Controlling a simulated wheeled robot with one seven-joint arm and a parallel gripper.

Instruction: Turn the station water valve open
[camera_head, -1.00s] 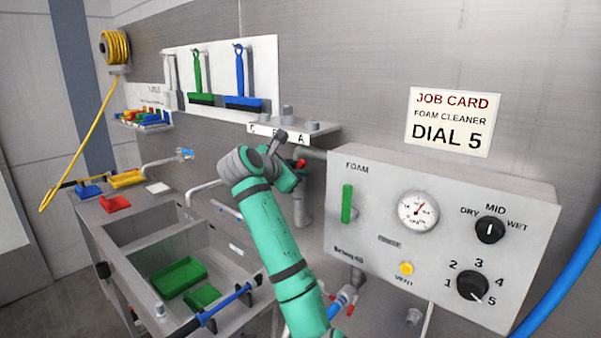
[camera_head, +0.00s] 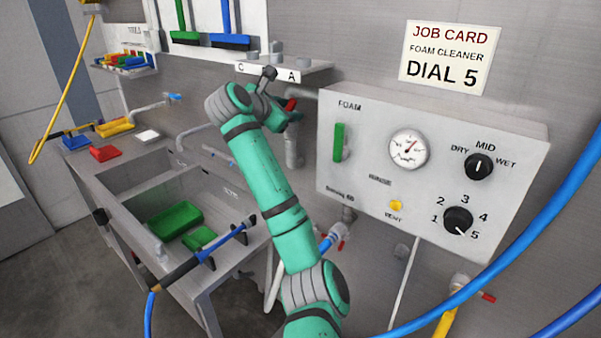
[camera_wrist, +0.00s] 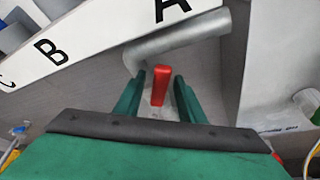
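A red valve handle (camera_wrist: 160,84) stands below a grey pipe in the wrist view. The two green fingers of my gripper (camera_wrist: 158,96) are apart, one on each side of the handle, with gaps between. The handle (camera_head: 290,104) also shows in the head view, at the grey pipe left of the foam panel. My gripper (camera_head: 284,116) is right at it there, partly hidden by my own wrist. The valve body is mostly hidden.
The foam panel (camera_head: 360,185), with gauge and knobs, is close on the right. A lettered shelf (camera_head: 315,72) is just above. Below are a sink (camera_head: 150,205), another red-handled valve (camera_head: 341,244) and a blue hose (camera_head: 520,238) at the right.

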